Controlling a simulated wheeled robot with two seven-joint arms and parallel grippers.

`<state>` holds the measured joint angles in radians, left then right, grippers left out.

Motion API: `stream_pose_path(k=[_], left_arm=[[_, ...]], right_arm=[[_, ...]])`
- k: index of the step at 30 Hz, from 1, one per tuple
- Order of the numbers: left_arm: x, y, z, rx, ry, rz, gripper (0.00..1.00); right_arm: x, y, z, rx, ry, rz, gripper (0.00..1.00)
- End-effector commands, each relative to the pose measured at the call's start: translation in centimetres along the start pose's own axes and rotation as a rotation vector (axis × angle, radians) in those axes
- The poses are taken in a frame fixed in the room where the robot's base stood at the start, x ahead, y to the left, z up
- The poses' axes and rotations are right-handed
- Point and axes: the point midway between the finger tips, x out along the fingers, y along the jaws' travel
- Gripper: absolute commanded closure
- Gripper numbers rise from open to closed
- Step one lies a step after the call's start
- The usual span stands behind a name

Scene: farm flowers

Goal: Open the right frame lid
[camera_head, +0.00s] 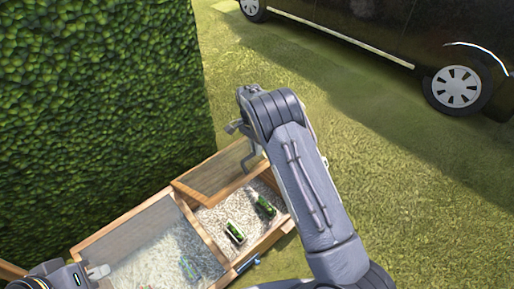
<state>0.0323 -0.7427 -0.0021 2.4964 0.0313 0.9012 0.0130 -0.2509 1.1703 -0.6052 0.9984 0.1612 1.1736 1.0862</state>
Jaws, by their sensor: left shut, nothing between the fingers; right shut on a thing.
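The right frame lid (212,176) is a wood-edged clear panel at the back of the right frame (268,240). It is raised and tilted, and the frame's pale gravel-like bed shows in front of it. My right gripper (246,160) is at the lid's right end, shut on the lid; its exact grip is small and partly hidden by my arm. My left gripper (97,272) is shut and empty at the lower left, in front of the left frame's edge. The left frame lid (150,240) lies closed over its bed.
Two small green items, one left (235,232) and one right (264,204), lie in the right frame. A blue-handled tool (248,264) is by its front edge. A tall hedge (100,100) stands behind. A dark vehicle (400,40) is at the back right; grass between is clear.

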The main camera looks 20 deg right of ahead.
Motion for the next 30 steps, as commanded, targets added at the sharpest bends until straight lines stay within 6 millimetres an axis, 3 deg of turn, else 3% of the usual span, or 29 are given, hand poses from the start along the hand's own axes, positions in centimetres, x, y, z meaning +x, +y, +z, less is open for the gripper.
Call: stream_pose_path(k=[1,2,6,17,30], left_arm=[[0.1,-0.1,0.1,0.0,0.0,0.0,1.0],[0.1,-0.1,0.1,0.0,0.0,0.0,1.0],[0.1,-0.1,0.1,0.0,0.0,0.0,1.0],[0.0,0.0,0.0,0.0,0.0,0.0,1.0],[-0.2,0.1,-0.1,0.0,0.0,0.0,1.0]], right_arm=[[0.5,-0.7,0.5,-0.006,-0.004,-0.02,1.0],[0.5,-0.7,0.5,-0.006,-0.004,-0.021,0.83],[0.4,-0.7,0.5,-0.006,-0.003,-0.02,0.65],[0.0,-0.5,0.2,-0.003,0.001,-0.016,0.64],[-6.5,-0.6,0.3,-0.005,0.001,-0.018,0.64]])
